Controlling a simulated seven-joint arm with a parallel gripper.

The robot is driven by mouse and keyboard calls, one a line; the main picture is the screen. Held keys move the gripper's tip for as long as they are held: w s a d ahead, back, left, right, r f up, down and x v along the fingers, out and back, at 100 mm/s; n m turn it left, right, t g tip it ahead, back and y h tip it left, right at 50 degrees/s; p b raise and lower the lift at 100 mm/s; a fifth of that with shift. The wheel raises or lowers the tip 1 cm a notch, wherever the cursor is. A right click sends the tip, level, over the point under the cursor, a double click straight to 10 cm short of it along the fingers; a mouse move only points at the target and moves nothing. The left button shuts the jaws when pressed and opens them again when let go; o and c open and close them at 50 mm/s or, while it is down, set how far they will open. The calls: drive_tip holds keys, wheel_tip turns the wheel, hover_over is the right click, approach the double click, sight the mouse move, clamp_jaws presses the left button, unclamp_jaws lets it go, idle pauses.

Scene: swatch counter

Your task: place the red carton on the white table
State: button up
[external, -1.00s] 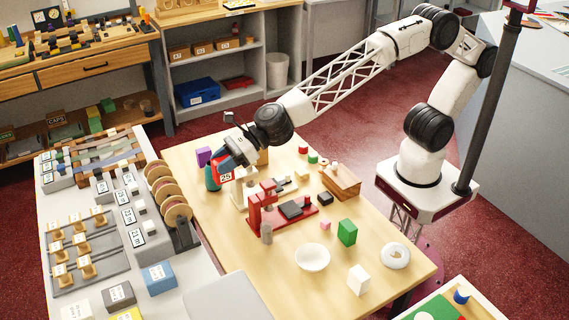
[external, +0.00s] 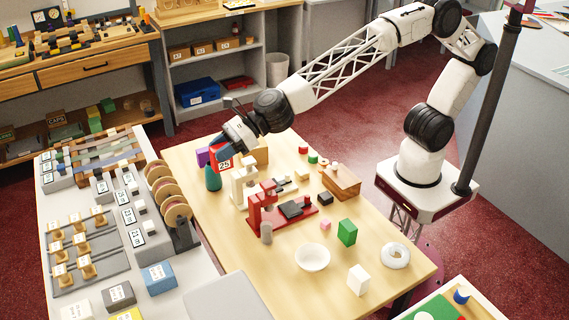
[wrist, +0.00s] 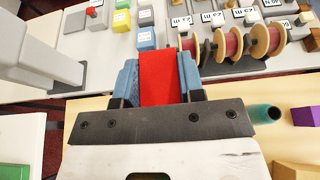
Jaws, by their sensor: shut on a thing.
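A white-topped table (external: 484,304) with a green piece shows at the lower right of the external view, well away from the gripper. A pale counter (external: 228,299) runs along the left. I cannot tell for sure which is the white table.
A teal bottle (external: 212,178) and a purple block (external: 203,156) stand near the gripper. A white press (external: 243,183) and a red press (external: 264,207) stand on the wooden table. Spools (external: 175,212) line the counter's edge. A bowl (external: 312,257) stands near the front.

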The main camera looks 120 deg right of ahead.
drive_tip(key=shift+r, duration=0.35)
drive_tip(key=shift+s+d, duration=0.5)
drive_tip(key=shift+d, duration=0.45)
drive_tip(key=n+g+y, duration=0.1)
drive_tip(key=n+y, duration=0.3)
drive_tip(key=y, duration=0.1)
hover_over(279, 169)
wheel_tip(279, 169, down, 17)
drive_tip(key=shift+w+a, duration=0.1)
drive_tip(key=shift+f, duration=2.95)
drive_tip(key=shift+f, duration=0.1)
drive_tip(key=shift+f, duration=2)
